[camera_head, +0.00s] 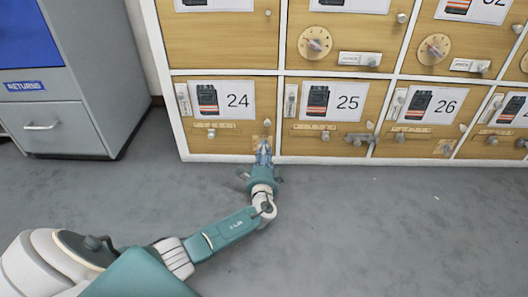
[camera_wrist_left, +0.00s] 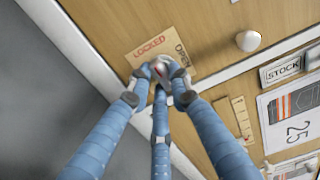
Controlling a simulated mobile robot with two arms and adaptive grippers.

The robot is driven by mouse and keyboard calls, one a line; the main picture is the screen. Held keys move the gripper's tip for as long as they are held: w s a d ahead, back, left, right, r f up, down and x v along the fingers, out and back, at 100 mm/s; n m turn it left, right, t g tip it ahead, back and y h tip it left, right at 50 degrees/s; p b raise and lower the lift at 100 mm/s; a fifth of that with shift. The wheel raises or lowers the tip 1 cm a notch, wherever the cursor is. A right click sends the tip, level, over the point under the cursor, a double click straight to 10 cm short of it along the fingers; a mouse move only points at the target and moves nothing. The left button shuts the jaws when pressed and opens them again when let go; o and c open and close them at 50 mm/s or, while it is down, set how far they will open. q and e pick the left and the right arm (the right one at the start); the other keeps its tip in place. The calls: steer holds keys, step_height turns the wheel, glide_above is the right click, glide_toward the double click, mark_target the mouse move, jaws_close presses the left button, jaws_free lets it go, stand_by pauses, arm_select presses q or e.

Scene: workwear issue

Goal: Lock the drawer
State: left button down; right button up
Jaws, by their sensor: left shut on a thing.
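The drawer marked 24 (camera_head: 232,135) has a light wood front and looks closed. A small label (camera_wrist_left: 148,48) at its lower right corner reads LOCKED, with OPEN partly visible beside it. My left gripper (camera_head: 263,150) reaches this corner from below. In the left wrist view its blue fingers (camera_wrist_left: 160,76) are shut around a small lock knob (camera_wrist_left: 159,68) on the label. The fingers hide most of the knob, so I cannot tell which word it points to. My right gripper is not in view.
Drawers 25 (camera_head: 343,134) and 26 (camera_head: 414,139) continue to the right, with dial-fitted compartments above. A white knob (camera_wrist_left: 248,40) is close to the lock label. A grey returns cabinet (camera_head: 62,129) stands at left. The grey floor (camera_head: 370,230) in front is clear.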

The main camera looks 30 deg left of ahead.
arm_select(q)
steer(key=shift+a, duration=0.1)
steer(key=c, duration=1.6)
jaws_free()
steer(key=shift+o, duration=0.2)
steer(key=v, duration=1.2)
